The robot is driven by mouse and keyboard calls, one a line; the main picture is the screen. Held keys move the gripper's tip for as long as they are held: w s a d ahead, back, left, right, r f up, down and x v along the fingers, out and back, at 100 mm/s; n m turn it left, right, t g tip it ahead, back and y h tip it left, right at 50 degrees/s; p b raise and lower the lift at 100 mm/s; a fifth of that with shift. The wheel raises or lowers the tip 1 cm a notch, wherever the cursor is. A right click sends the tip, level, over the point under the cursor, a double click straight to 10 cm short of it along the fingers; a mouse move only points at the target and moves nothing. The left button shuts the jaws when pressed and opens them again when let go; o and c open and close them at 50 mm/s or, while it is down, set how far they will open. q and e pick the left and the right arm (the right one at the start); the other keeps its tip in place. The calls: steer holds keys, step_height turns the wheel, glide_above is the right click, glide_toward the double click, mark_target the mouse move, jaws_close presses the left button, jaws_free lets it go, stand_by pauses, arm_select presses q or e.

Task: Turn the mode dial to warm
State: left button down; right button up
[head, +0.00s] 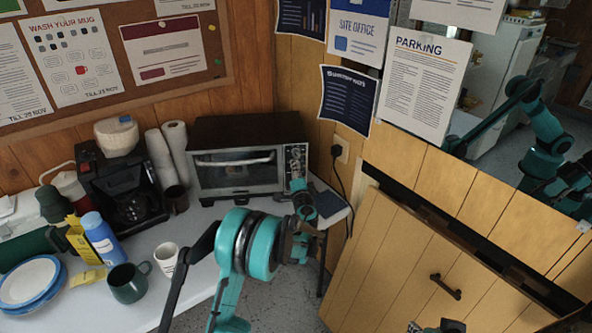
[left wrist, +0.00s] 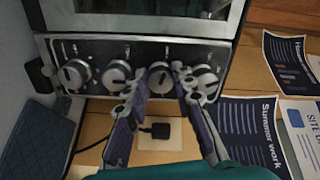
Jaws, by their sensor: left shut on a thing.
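The toaster oven (head: 236,158) stands at the back right of the white table, its control panel (head: 297,160) to the right of the glass door. In the left wrist view the panel carries a row of round dials. My left gripper (head: 299,187) is at the lower part of this panel. Its fingers (left wrist: 160,76) are shut around the third dial from the left (left wrist: 161,79), one on each side. I cannot read the dial markings, so its setting is unclear. A dark part at the head view's bottom edge looks like my right gripper (head: 438,326), mostly cut off.
A coffee maker (head: 124,187), paper rolls (head: 174,150), a blue bottle (head: 101,238), mugs and plates (head: 30,282) stand left of the oven. A socket with a plug (head: 340,148) is right of it. A wooden cabinet front (head: 400,262) fills the lower right.

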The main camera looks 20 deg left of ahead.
stand_by(0.3)
arm_select(q)
steer(key=c, duration=1.5)
jaws_free()
steer(key=shift+c, duration=0.2)
steer(key=v, duration=1.2)
